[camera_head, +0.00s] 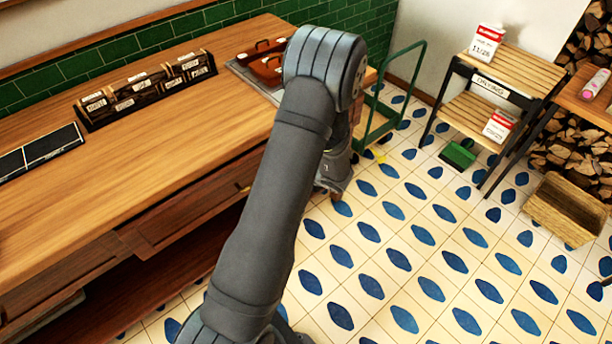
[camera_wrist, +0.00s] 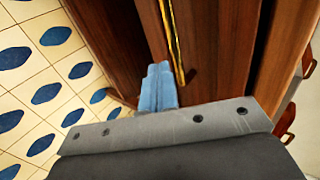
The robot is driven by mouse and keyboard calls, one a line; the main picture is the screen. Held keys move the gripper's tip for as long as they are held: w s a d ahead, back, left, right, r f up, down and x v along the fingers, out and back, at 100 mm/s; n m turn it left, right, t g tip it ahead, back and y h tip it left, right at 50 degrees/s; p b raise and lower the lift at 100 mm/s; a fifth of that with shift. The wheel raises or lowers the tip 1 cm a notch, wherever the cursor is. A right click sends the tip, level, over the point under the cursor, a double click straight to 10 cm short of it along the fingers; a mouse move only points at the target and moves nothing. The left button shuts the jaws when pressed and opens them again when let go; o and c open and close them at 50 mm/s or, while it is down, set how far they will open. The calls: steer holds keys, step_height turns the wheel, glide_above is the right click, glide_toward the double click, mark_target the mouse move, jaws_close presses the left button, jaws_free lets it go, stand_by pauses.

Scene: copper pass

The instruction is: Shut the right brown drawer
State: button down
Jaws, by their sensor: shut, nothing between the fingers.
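The right brown drawer (camera_head: 190,212) is in the front of the wooden counter in the head view, with a small brass handle. Its left end seems to stand a little proud of the counter front; my arm hides its right part. In the wrist view a brown wooden front (camera_wrist: 205,45) carries a long brass bar (camera_wrist: 173,42). My gripper (camera_wrist: 158,85) is shut and empty, its blue fingertips close beside this front and the bar. I cannot tell whether they touch. In the head view the fingertips are hidden behind my arm.
The counter top (camera_head: 190,125) holds a black label rack (camera_head: 145,88) and brown cases (camera_head: 265,65). A green cart (camera_head: 390,100) stands beyond the counter's right end. A slatted shelf (camera_head: 500,80) and a wooden crate (camera_head: 565,208) are at right. The tiled floor (camera_head: 420,250) between is clear.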

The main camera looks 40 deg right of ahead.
steer(key=shift+w+r, duration=0.15)
steer(key=shift+w, duration=0.35)
steer(key=shift+w, duration=2.5)
steer(key=s+f+v, duration=0.2)
steer(key=v, duration=1.1)
steer(key=shift+f, duration=0.25)
steer(key=shift+w, duration=0.1)
